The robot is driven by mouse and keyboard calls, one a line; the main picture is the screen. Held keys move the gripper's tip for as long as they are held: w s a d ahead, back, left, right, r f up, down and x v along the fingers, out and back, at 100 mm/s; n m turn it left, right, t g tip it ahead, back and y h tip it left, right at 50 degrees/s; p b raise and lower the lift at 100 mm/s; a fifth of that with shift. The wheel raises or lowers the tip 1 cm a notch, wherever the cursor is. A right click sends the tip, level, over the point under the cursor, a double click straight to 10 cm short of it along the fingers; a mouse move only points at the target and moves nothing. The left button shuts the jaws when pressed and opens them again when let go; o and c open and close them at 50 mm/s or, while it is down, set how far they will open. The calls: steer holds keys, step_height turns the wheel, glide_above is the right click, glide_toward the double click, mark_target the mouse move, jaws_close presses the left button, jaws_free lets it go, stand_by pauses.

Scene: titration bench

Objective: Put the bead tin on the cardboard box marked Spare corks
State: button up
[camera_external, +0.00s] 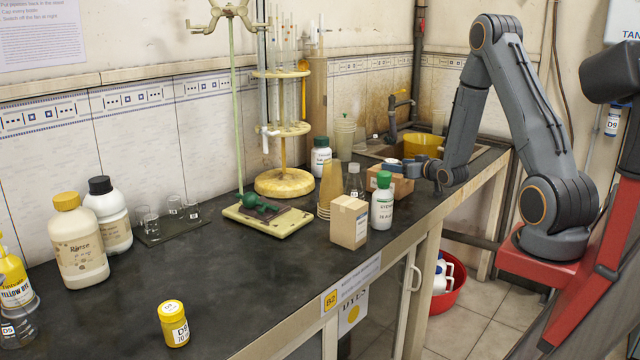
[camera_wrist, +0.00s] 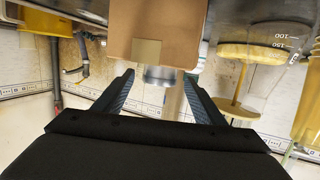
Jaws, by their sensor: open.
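In the wrist view, which is upside down, a short silvery cylinder that looks like the bead tin (camera_wrist: 160,76) shows at the edge of a brown cardboard box (camera_wrist: 200,30). I cannot tell whether it rests on the box or stands behind it. My gripper (camera_wrist: 158,92) is open, its fingers to either side of the tin in the picture, with no clear contact. In the external view, my gripper (camera_external: 413,171) is at the right of a cardboard box (camera_external: 401,187); the tin is not clear there. Another cardboard box (camera_external: 347,224) stands nearer the front. No box marking is readable.
A green-capped white bottle (camera_external: 382,205) stands in front of the rear box. A yellow bucket (camera_external: 424,145) is behind. The bench's front left is mostly clear around a yellow jar (camera_external: 173,325).

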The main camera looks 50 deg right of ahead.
steer(key=b+v, duration=0.1)
steer(key=v, duration=0.7)
